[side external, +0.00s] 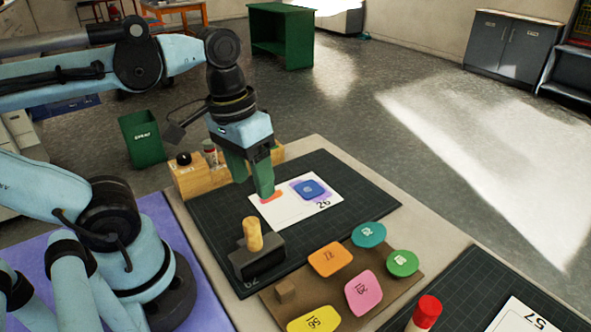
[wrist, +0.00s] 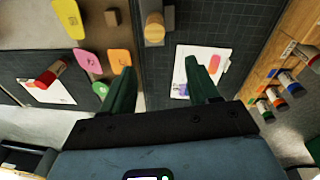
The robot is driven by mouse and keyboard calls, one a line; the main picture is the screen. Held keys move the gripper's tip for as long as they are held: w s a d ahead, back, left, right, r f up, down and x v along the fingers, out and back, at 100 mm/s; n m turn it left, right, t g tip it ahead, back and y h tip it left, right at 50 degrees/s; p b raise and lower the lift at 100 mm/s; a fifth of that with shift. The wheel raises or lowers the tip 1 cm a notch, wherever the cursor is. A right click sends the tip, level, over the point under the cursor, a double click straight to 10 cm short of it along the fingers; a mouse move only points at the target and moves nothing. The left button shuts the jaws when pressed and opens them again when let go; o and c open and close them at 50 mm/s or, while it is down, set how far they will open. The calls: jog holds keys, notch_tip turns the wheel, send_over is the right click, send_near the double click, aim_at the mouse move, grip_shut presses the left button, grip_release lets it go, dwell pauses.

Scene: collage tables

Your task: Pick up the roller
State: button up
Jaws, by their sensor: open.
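The roller (side external: 259,255), a dark wide body with a light wooden handle (side external: 252,233) pointing up, stands on the near part of the dark cutting mat. In the wrist view the roller's handle (wrist: 154,28) shows near the top edge, beyond the fingertips. My gripper (side external: 252,187) has green fingers and is open, above the far part of the mat, behind the roller and apart from it. In the wrist view my gripper (wrist: 158,66) has nothing between its fingers. The roller's lower part is partly cut off at the top of that view.
A wooden rack (side external: 195,178) stands behind the mat. Several coloured pieces lie on a brown board (side external: 390,290) to the right, with a small wooden block (side external: 286,291). A red-capped tube (side external: 426,312) stands nearby.

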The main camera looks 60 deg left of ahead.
aim_at(250, 222)
jog(key=shift+s+d+r+g, duration=0.1)
jog(key=shift+s+r+g, duration=0.3)
jog(key=shift+s, duration=0.25)
jog(key=shift+s+f, duration=0.1)
jog(key=shift+s, duration=0.1)
jog(key=shift+d+f, duration=0.25)
jog(key=shift+f, duration=1.7)
jog(key=shift+d+f, duration=0.2)
jog(key=shift+f, duration=1.75)
jog(key=shift+d+f, duration=0.25)
jog(key=shift+f, duration=1.7)
grip_shut()
